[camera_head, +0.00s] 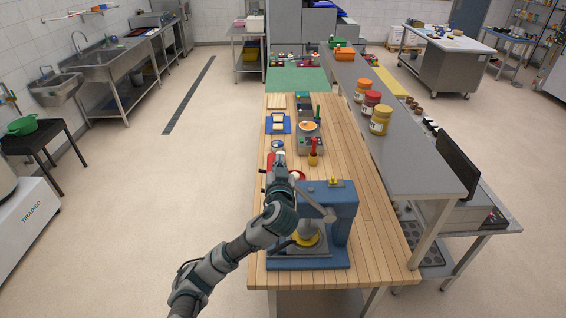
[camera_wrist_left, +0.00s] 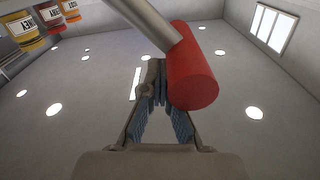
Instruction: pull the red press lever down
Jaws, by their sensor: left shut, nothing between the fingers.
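The blue press (camera_head: 342,228) stands at the near end of the wooden worktop. Its grey lever arm (camera_head: 312,198) slants up and to the left from the press. In the left wrist view the lever's thick red grip (camera_wrist_left: 196,75) sits on a grey rod, just right of my fingertips and overlapping them in the picture. My left gripper (camera_head: 281,163) points upward beside the lever's raised end. Its fingers (camera_wrist_left: 155,75) are shut with nothing between them. Whether they touch the grip, I cannot tell. My right gripper is not in view.
A yellow round piece (camera_head: 306,238) sits in the press. A grey raised shelf (camera_head: 400,140) with several jars runs along the right. Open floor lies to the left.

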